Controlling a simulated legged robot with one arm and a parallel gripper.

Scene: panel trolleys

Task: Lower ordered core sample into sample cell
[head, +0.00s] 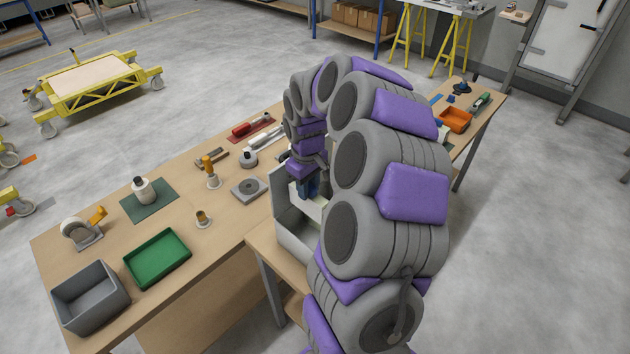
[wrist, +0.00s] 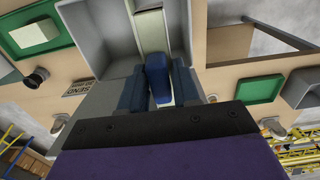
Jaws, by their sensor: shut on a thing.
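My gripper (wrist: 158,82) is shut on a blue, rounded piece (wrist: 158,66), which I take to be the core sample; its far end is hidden. The gripper points into an open light grey box (wrist: 95,35) with a pale strip (wrist: 152,28) behind the blue piece. In the head view my gripper (head: 307,186) is at this box (head: 288,222), at the front edge of the bench, partly hidden by my arm. I cannot tell whether the blue piece touches the box, nor which part is the sample cell.
A wooden bench (head: 110,225) holds a green tray (head: 158,258), a grey bin (head: 90,297), a square grey plate (head: 249,189), an orange-topped piece (head: 211,172) and a bottle on a green mat (head: 163,207). A label reading "SEND" (wrist: 78,88) lies beside the box. An orange tray (head: 456,119) is at far right.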

